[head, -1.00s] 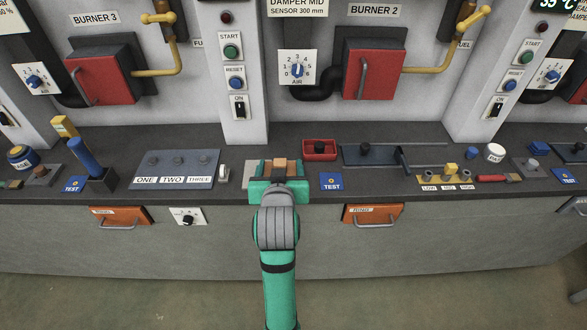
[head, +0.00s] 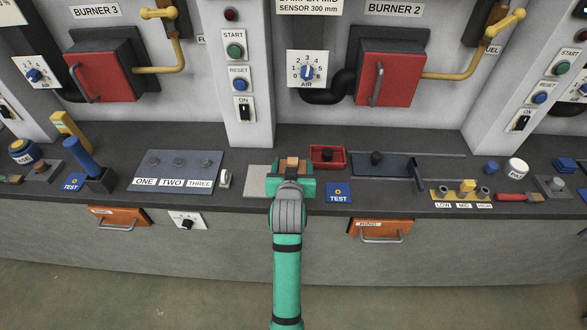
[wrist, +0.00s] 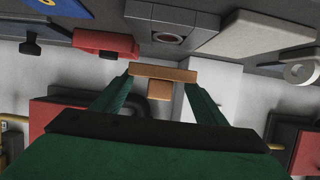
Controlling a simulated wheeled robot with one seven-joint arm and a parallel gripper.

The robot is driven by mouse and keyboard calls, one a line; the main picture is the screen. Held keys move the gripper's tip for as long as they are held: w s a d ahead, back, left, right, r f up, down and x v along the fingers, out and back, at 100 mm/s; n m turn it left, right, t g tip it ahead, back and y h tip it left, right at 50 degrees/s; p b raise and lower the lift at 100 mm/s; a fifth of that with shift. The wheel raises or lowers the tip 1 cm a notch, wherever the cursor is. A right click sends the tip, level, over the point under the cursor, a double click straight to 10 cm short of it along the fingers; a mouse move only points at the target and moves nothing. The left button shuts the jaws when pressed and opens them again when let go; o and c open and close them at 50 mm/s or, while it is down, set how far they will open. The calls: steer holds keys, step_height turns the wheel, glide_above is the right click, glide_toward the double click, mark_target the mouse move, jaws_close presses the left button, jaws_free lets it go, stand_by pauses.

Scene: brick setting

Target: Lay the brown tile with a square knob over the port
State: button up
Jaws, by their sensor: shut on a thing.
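The brown tile (head: 292,163) is between the fingers of my gripper (head: 293,170), over the bench top. In the wrist view my gripper (wrist: 160,82) is shut on the tile (wrist: 165,74), and its square knob (wrist: 160,91) points back toward the palm. The port (wrist: 169,38) shows in the wrist view as a round opening in a dark grey block, past the tile's edge. The tile appears apart from it; the exact height gap cannot be told. In the head view my gripper hides the port.
A light grey plate (head: 256,182) lies just left of my gripper. A slider panel (head: 375,168) is farther right, a switch panel (head: 177,170) left.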

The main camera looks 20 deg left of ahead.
steer(key=shift+w+f, duration=0.1)
steer(key=shift+f, duration=1.4)
steer(key=shift+f, duration=0.5)
steer(key=o, duration=1.2)
steer(key=shift+o, duration=0.2)
